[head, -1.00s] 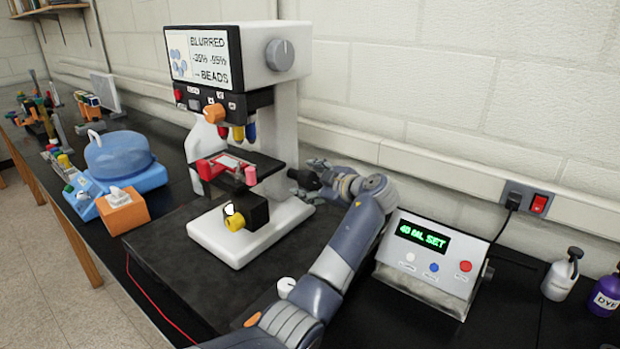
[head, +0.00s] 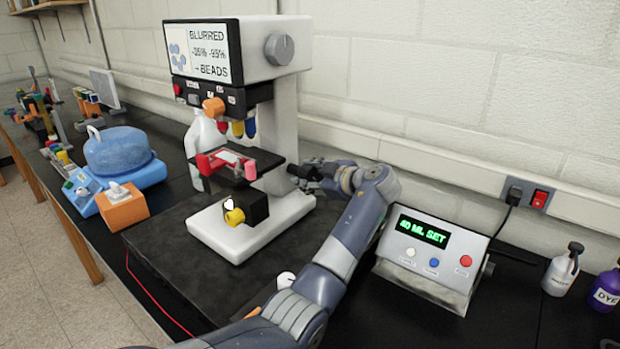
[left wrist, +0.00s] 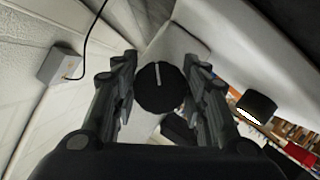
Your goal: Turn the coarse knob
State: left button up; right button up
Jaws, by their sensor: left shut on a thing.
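The microscope (head: 297,118) is white, with a screen (head: 207,53) reading "BLURRED" and "BEADS". Its stage (head: 262,158) carries a slide in a red holder. The coarse knob (left wrist: 160,90), round and black with a pale line mark, shows in the left wrist view between the two fingers. The line stands nearly upright there. My left gripper (head: 300,174) is shut on this knob at the microscope's right side, low on the column; it also shows in the left wrist view (left wrist: 163,92). In the head view the gripper hides the knob. My right gripper is not in view.
A control box (head: 432,262) reading "40 ML SET" stands right of my left arm. A bottle (head: 561,272) and a purple dye bottle (head: 607,292) stand far right. A blue round device (head: 120,160) and an orange box (head: 122,209) stand left.

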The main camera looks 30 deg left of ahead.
pick_arm(q)
jog(key=m+g+b, duration=0.1)
jog(key=m+g, duration=0.2)
jog(key=m, duration=0.1)
jog(key=shift+b, duration=0.35)
dwell(0.4)
jog(key=o, duration=1.1)
jog(key=shift+c, duration=0.2)
jog(key=shift+d+r, duration=0.1)
jog(key=shift+d, duration=0.1)
jog(key=w+v, duration=0.1)
jog(key=v, duration=1)
jog(key=shift+s+d+r, duration=0.15)
jog(key=shift+s+d, duration=0.1)
jog(key=shift+s, duration=0.25)
